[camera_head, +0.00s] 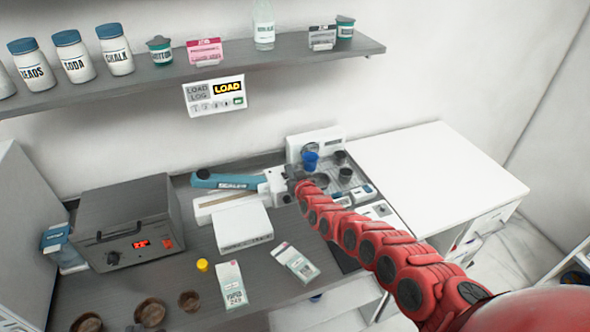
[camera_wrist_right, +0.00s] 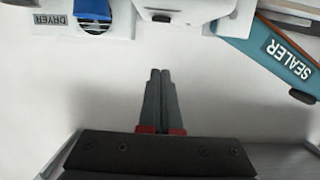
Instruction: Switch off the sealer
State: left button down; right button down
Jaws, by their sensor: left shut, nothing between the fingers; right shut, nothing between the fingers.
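The sealer (camera_head: 232,181) lies at the back of the dark counter, with a long teal arm lettered SEALER over a pale base. Its teal arm also shows at the upper right of the right wrist view (camera_wrist_right: 290,58). My right arm reaches in from the lower right, and its red links end beside the sealer's right end. My right gripper (camera_wrist_right: 158,100) is shut and empty in the right wrist view, apart from the sealer's teal arm. In the head view its fingertips cannot be made out. The sealer's switch cannot be made out. My left gripper is not in view.
A unit labelled DRYER (camera_wrist_right: 88,25) stands close by. A blue cup (camera_head: 310,161) and dark cups are near my right wrist. A white box (camera_head: 243,228), cartons and a grey device (camera_head: 128,222) with a red display occupy the counter. A shelf (camera_head: 170,73) hangs above.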

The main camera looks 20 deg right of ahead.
jog(key=v, duration=0.3)
jog(key=p+v, duration=0.1)
jog(key=shift+s+d+r, duration=0.1)
jog(key=shift+s+r, duration=0.15)
jog(key=shift+r, duration=0.15)
jog(key=shift+r, duration=0.1)
